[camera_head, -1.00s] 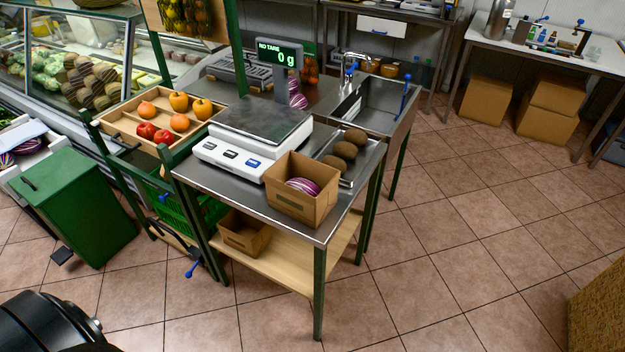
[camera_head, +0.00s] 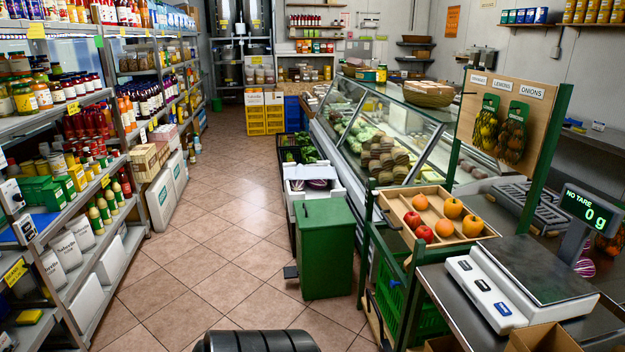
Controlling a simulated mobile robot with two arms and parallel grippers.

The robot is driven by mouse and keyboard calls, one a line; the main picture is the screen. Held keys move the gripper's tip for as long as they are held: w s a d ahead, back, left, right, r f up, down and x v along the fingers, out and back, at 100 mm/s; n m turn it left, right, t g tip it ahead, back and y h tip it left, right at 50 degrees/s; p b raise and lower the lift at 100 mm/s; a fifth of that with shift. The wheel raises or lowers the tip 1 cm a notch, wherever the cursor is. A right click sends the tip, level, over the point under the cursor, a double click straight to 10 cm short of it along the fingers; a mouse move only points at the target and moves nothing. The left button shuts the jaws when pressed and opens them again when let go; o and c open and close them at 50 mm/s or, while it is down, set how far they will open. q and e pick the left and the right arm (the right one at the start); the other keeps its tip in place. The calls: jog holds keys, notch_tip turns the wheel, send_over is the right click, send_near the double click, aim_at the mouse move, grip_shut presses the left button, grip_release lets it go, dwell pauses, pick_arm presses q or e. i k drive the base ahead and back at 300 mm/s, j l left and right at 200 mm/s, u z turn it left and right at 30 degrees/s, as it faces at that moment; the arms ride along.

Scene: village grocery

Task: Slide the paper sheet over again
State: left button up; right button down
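I cannot make out a loose paper sheet in this view. Neither of my grippers shows in it. The white scale (camera_head: 487,291) with a dark plate stands on a steel table at the lower right. Its display (camera_head: 590,209) reads "NO TARE" and 0 g. The plate looks empty.
A wooden tray (camera_head: 397,206) of red and orange produce stands left of the scale. A green lidded bin (camera_head: 325,262) stands on the floor. A glass counter (camera_head: 405,115) lies behind. Stocked shelves (camera_head: 75,205) line the left. The tiled aisle (camera_head: 215,225) between is clear.

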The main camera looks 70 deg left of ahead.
aim_at(311, 169)
jog(key=u, duration=2.4)
jog(key=i+j+u, duration=0.3)
jog(key=i, duration=1.1)
jog(key=i+u, duration=0.25)
jog(key=i, duration=1.1)
jog(key=i+j, duration=0.1)
jog(key=i, duration=2.4)
